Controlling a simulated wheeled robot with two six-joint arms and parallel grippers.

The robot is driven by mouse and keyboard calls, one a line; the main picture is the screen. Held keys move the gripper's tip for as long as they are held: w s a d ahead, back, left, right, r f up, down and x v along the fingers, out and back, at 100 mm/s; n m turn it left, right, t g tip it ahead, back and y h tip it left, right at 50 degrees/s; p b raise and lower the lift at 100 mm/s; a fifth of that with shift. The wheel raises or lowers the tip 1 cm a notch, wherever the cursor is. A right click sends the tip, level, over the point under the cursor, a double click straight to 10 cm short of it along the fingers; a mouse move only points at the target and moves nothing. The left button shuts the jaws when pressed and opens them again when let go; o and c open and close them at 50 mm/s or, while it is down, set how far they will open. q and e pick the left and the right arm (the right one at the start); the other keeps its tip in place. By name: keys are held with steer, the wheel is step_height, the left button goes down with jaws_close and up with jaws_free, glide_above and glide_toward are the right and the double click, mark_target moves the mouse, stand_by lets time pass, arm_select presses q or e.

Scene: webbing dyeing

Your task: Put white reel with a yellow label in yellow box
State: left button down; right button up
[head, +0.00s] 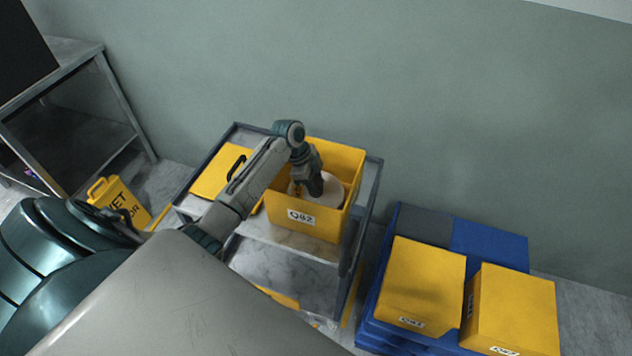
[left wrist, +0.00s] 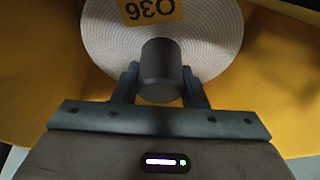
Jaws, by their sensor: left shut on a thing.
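The white reel (left wrist: 207,40) with a yellow label (left wrist: 149,10) fills the upper middle of the left wrist view. A dark grey cylindrical hub (left wrist: 160,70) stands out from its middle. My left gripper (left wrist: 160,88) is shut on this hub. In the head view the reel (head: 328,190) is inside the open yellow box (head: 306,222), which stands on a grey cart. My left gripper (head: 314,186) reaches into the box from above and hides part of the reel. I cannot tell whether the reel touches the box floor. My right gripper is not in view.
A yellow lid (head: 216,176) with a black handle lies on the cart (head: 368,186) left of the box. Two closed yellow boxes (head: 422,283) (head: 513,303) stand on blue pallets at the right. A yellow wet-floor sign (head: 124,200) and a metal table (head: 72,47) are at the left.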

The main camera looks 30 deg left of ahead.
arm_select(q)
steer(key=c, duration=0.9)
jaws_free()
steer(key=shift+r, duration=0.15)
steer(key=shift+r+p, duration=0.3)
steer(key=shift+r, duration=0.05)
steer(key=b+v, duration=0.3)
steer(key=v, duration=0.9)
steer(key=shift+r, duration=0.15)
